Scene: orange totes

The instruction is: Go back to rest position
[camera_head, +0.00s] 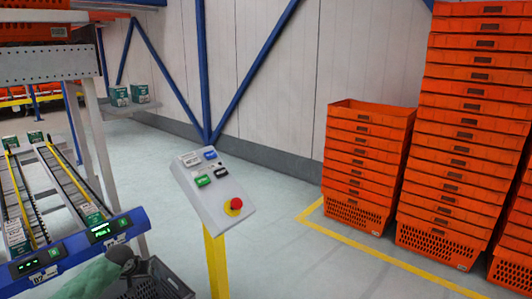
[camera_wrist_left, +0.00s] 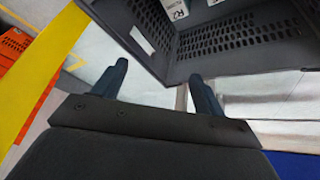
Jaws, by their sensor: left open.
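My left gripper (camera_wrist_left: 158,85) is open and empty in the left wrist view, its two dark fingers apart. A dark grey crate (camera_wrist_left: 237,50) with slotted walls is just beyond the fingertips, and white items show inside it. In the head view my left arm comes in at the bottom left, with the gripper end (camera_head: 128,262) in front of the dark crate (camera_head: 172,284). The fingers are hard to make out there. My right gripper is in neither view.
A control panel (camera_head: 212,187) with a red button stands on a yellow post (camera_head: 216,262) close right of the crate. Conveyor lanes (camera_head: 62,185) with small boxes are at left. Tall stacks of orange totes (camera_head: 365,160) stand at right. Grey floor between is clear.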

